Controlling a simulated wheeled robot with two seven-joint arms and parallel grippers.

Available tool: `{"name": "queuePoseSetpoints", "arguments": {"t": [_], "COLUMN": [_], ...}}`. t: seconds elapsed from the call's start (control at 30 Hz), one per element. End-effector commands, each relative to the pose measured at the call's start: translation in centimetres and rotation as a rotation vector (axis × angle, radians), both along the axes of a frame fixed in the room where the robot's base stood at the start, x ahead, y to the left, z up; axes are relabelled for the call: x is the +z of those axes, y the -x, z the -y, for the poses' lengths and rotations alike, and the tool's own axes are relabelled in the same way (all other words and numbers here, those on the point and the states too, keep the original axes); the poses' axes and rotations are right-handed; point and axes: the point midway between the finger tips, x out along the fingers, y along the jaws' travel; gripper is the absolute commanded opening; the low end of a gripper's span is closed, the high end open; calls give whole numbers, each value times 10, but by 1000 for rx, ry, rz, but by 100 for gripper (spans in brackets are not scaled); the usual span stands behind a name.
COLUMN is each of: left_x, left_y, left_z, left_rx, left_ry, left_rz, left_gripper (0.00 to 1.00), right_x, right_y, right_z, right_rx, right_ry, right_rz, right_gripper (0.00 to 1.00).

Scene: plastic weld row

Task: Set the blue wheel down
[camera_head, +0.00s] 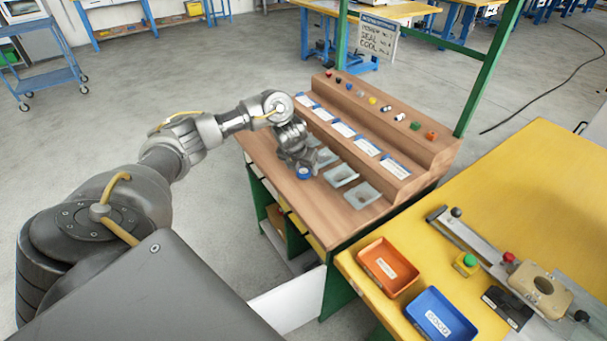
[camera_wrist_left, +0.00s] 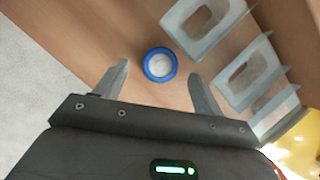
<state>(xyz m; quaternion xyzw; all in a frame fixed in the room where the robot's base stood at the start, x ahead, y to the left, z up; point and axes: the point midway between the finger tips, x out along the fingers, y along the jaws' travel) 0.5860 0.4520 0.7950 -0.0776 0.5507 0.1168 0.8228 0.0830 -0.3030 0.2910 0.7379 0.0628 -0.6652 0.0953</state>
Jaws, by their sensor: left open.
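The blue wheel (camera_head: 304,173) is a small blue ring with a white centre, and it lies on the brown wooden bench top (camera_head: 262,149). In the left wrist view the wheel (camera_wrist_left: 160,65) sits just beyond and between the two fingertips, with a gap on either side. My left gripper (camera_head: 304,166) points down over the wheel at the bench's front left and is open. Its two spread fingers (camera_wrist_left: 157,75) show in the left wrist view and do not touch the wheel. My right gripper is out of view.
Several grey trays (camera_head: 340,176) stand in a row right of the wheel, close to my gripper. Behind them is a stepped wooden rack (camera_head: 412,155) with labels and small coloured parts. A yellow table (camera_head: 530,185) holds an orange bin (camera_head: 388,267), a blue bin (camera_head: 440,318) and a fixture.

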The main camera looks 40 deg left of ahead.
Motion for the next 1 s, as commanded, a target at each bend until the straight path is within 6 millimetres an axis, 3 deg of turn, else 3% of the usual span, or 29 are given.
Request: {"name": "queuePoseSetpoints", "arguments": {"t": [0.17,0.43,0.8,0.87,1.0], "left_x": [-19,-21,-21,-21,-21], "left_y": [-7,-9,-9,-9,-9], "left_z": [-2,-3,-2,-2,-2], "left_rx": [0,0,0,0,0], "left_ry": [1,0,0,0,0], "left_rz": [-1,2,2,2,2], "left_gripper": [69,69,22,17,17], "right_x": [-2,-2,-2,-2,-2], "right_y": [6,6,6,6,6], "right_z": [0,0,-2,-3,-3], "right_rx": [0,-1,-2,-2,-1], "right_ry": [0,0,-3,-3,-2], "right_rz": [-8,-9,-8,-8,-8], "right_gripper": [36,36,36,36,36]}}
